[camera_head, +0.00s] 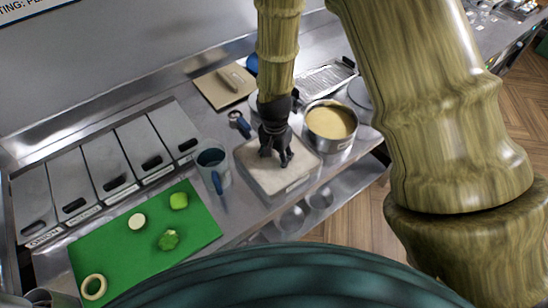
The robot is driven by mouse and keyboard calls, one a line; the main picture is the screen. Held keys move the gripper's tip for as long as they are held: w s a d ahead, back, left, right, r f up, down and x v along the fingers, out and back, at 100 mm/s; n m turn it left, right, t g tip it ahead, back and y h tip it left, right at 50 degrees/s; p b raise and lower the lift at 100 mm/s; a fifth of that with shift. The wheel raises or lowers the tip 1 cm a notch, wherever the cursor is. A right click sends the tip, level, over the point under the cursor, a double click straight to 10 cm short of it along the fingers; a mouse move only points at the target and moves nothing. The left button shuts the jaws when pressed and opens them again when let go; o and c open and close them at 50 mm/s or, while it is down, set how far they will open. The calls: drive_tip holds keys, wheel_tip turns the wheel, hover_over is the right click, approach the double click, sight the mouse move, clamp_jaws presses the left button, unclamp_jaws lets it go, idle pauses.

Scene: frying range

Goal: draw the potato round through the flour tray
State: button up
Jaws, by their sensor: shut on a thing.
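My gripper (276,158) points down over the flour tray (251,178), a shallow pale-filled tray in the middle of the counter. Its dark fingers are low, at or just above the flour. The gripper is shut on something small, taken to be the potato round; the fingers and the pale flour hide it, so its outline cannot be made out. I cannot tell whether it touches the flour.
A steel pot of yellow batter (331,122) stands right of the tray. A green board (120,250) holds a pale round slice (137,221), green pieces and a ring. Lidded bins (113,166) line the back left; a grater (326,77) lies behind.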

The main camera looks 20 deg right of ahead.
sight(277, 161)
drive_tip(key=shift+d, duration=0.2)
drive_tip(key=shift+r, duration=0.1)
drive_tip(key=shift+r+p, duration=3)
drive_tip(key=shift+r, duration=0.95)
wheel_tip(277, 161, up, 3)
drive_tip(key=shift+p, duration=1)
